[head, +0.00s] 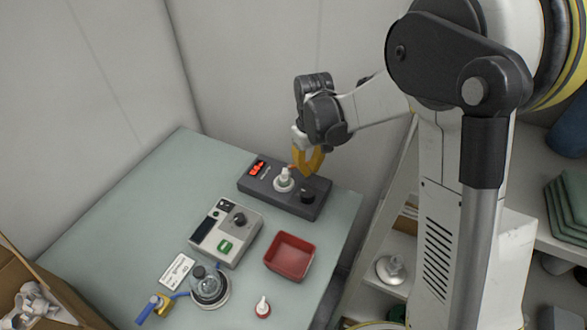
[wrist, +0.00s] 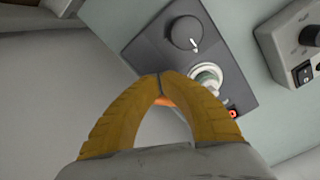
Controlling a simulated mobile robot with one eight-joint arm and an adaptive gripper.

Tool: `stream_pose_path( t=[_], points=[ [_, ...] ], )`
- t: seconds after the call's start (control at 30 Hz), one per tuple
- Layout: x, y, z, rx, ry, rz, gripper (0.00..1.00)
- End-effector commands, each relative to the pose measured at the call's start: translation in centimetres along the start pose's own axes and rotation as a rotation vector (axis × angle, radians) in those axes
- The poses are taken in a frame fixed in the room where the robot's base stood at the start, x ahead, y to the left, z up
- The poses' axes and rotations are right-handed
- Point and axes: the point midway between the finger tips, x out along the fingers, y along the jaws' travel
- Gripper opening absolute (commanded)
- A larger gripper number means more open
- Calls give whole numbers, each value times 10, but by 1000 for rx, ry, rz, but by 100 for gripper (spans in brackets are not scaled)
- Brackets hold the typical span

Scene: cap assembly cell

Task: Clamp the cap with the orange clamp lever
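My gripper (head: 309,166), with yellow fingers, is low over the back of the table, right beside the dark fixture box (head: 255,183). In the wrist view its fingertips (wrist: 161,84) meet, with only a thin dark line between them. A small orange part (wrist: 166,101), likely the clamp lever, shows just inside the finger loop. Most of it is hidden, and I cannot tell whether the fingers touch it. The white cap piece (head: 284,178) stands upright on the box, close to the fingers. It also shows in the wrist view (wrist: 206,79), partly covered by a finger.
Walls lie close behind.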

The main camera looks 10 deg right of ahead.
Motion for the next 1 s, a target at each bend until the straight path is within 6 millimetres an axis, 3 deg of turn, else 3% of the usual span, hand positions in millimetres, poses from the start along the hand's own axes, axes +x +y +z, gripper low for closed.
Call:
stream_pose_path(
  t=[1.0],
  points=[
    [0, 8, -10, 0, 0, 0, 0]
  ],
)
